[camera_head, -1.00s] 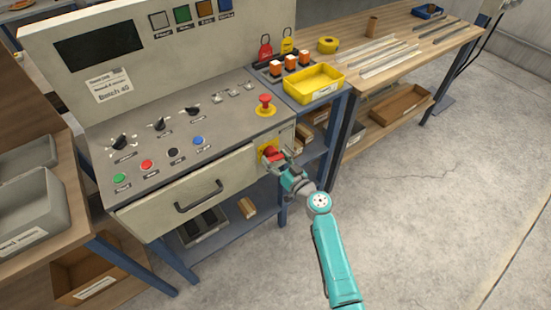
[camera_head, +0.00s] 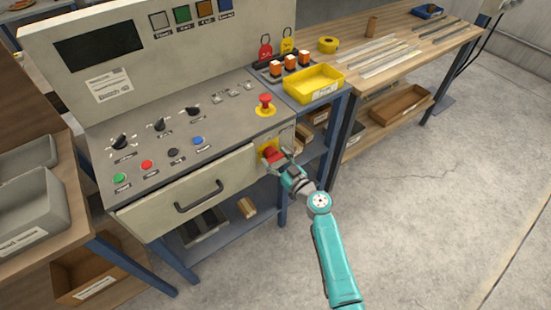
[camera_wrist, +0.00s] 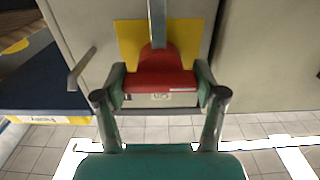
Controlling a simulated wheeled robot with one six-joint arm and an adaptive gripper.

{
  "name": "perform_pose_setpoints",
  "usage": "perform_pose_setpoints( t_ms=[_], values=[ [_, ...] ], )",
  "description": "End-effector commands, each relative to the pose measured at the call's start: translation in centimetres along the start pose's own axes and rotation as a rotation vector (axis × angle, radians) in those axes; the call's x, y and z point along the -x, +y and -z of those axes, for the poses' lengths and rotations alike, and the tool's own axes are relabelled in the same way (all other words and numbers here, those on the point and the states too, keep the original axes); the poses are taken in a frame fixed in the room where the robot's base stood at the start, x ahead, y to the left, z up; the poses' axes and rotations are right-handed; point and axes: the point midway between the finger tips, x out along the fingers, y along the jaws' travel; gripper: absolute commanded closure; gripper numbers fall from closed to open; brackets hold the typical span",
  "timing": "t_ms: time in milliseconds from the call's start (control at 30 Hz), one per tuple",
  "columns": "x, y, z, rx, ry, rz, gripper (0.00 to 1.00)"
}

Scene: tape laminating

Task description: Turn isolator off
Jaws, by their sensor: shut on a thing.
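The isolator is a red rotary handle (camera_wrist: 160,72) on a yellow plate (camera_wrist: 130,42), on the front of the grey control console (camera_head: 225,115). In the head view the red handle (camera_head: 270,155) is small and partly covered by my gripper (camera_head: 281,158). In the wrist view my gripper (camera_wrist: 161,88) has one finger on each side of the red handle and is shut on it. A grey bar stands upright above the handle there. Marks on the handle's lower edge are too blurred to read.
A drawer handle (camera_head: 199,196) juts from the console front to the left. A red emergency button (camera_head: 265,103) stands on the console top. A yellow tray (camera_head: 314,84) sits on the side shelf to the right. The floor at right is clear.

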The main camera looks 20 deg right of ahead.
Motion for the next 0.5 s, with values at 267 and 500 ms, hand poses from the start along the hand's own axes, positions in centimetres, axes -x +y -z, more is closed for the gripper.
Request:
perform_pose_setpoints(
  t_ms=[267, 500],
  values=[
    [0.02, 0.00, -0.06, 0.002, -0.001, 0.000, 0.04],
    [0.16, 0.01, -0.05, 0.001, -0.001, 0.000, 0.04]
  ],
)
